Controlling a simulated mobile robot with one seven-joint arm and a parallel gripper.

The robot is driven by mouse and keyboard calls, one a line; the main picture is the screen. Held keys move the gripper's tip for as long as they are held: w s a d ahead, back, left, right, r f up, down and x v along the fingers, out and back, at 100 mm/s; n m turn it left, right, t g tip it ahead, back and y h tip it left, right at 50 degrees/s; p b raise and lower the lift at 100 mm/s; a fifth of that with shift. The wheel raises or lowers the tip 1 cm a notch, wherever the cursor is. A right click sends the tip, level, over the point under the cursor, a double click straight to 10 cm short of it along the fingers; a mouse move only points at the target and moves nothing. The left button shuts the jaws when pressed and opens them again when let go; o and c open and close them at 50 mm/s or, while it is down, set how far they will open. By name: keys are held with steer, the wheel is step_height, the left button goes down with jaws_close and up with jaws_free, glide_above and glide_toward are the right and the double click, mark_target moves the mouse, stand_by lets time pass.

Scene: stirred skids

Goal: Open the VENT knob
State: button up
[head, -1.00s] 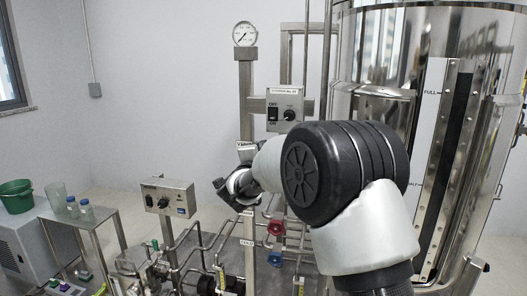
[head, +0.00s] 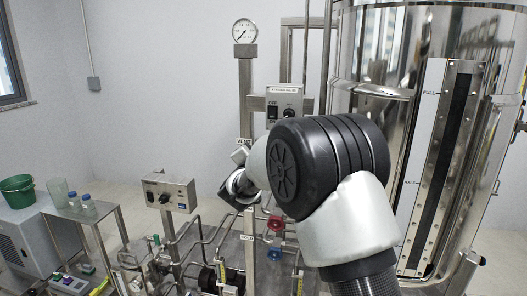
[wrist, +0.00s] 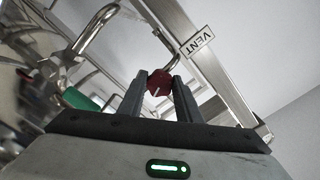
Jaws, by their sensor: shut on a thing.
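The VENT knob (wrist: 160,88) is dark red with a pale pointer line. In the wrist view it sits between the tips of my gripper (wrist: 160,97), which is shut on it. The VENT label (wrist: 198,41), black letters on white, is on the steel post just above and right of the knob. In the head view my gripper (head: 238,188) is at the post below the gauge, and the knob is hidden behind it and my arm. The label there is small and partly covered.
A control box (head: 168,192) stands left of my gripper. A switch box (head: 284,102) is above my arm. A pressure gauge (head: 244,31) tops the post. Red (head: 274,224) and blue (head: 276,251) valve handles lie below, among pipes. A large steel tank (head: 385,60) fills the right.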

steer(key=o, duration=1)
steer(key=shift+o, duration=0.2)
steer(key=shift+s, duration=0.1)
steer(key=s+a, duration=0.3)
steer(key=s, duration=1.4)
steer(key=shift+a, duration=0.15)
